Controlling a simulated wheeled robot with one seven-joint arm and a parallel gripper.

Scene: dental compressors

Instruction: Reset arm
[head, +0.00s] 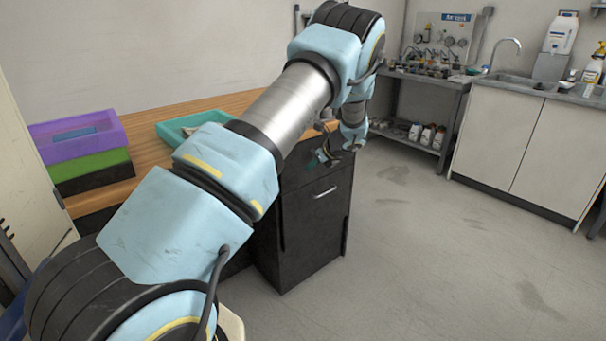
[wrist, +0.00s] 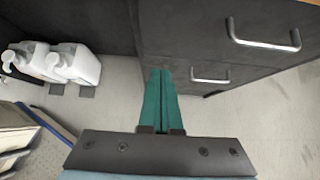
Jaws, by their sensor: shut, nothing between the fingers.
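My arm stretches from the lower left to the upper middle in the head view, with its end bent down by the dark drawer cabinet. My gripper (head: 322,157) hangs in front of the cabinet's upper part in the head view, partly hidden by the arm's links. In the wrist view my gripper (wrist: 160,72) shows two green fingers side by side, shut and empty. The dark cabinet (wrist: 190,30) with silver handles lies beyond the fingertips there. I cannot tell from the wrist view how far apart the fingers and the cabinet are.
A wooden desk (head: 146,150) holds purple and green trays (head: 84,138) and a teal tray (head: 176,127). A sink counter (head: 530,140) and a shelf stand at the back right. White jugs (wrist: 75,64) stand left in the wrist view. The grey floor (head: 430,260) at right is clear.

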